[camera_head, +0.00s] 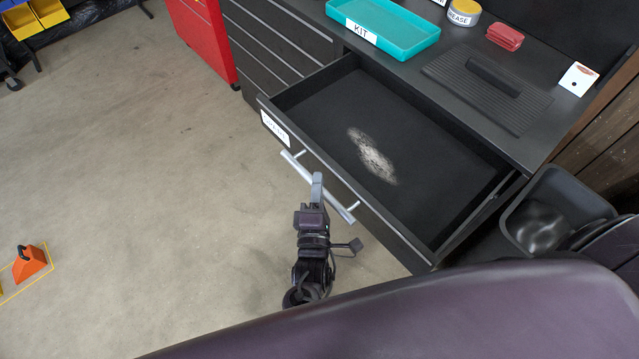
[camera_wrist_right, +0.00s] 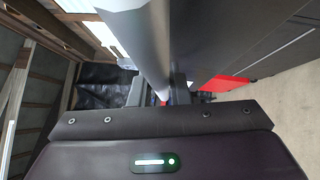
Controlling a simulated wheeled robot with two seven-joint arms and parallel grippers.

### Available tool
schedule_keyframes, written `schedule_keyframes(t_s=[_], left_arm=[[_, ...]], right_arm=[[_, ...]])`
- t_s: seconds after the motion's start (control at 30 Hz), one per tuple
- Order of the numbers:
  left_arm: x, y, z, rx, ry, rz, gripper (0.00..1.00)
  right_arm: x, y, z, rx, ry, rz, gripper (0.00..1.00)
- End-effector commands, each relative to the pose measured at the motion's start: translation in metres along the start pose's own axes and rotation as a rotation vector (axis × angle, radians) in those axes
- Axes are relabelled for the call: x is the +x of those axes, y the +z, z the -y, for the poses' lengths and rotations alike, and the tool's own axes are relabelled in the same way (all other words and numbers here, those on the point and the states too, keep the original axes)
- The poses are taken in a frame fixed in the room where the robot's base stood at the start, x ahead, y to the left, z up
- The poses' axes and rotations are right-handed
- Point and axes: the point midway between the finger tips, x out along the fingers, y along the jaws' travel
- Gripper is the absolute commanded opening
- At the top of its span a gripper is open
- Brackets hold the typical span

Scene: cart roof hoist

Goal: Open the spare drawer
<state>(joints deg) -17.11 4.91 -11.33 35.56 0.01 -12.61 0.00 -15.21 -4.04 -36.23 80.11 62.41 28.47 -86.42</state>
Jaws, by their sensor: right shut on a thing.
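The spare drawer (camera_head: 318,130) is pulled out of the dark workbench. Its inside is empty except for a pale dusty patch on the bottom. A white label (camera_head: 275,129) is on the left part of its front, and a silver bar handle (camera_head: 300,171) runs along the front. My right gripper (camera_head: 317,187) is shut on the handle. In the right wrist view the bar (camera_wrist_right: 150,45) passes between the fingers. My left gripper is not in view.
On the bench top are a teal KIT tray (camera_head: 385,28), a grease tin (camera_head: 464,12), a red block (camera_head: 505,36) and a ribbed black mat (camera_head: 485,85). A black bin (camera_head: 556,205) stands right of the drawer. An orange object (camera_head: 29,263) is on the floor at left. The floor in front is clear.

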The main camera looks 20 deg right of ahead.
Motion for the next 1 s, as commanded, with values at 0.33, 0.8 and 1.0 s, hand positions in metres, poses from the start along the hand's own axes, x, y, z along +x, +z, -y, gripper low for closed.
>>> schedule_keyframes(t_s=[0.33, 0.8, 1.0], left_arm=[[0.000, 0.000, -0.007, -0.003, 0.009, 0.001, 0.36], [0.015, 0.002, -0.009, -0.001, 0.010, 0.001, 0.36], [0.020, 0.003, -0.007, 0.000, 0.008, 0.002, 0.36]], right_arm=[[0.000, 0.000, 0.001, 0.000, -0.001, -0.001, 0.38], [-0.053, 0.000, 0.004, 0.000, -0.005, -0.001, 0.38], [-0.075, 0.000, 0.002, 0.000, -0.004, -0.001, 0.38]])
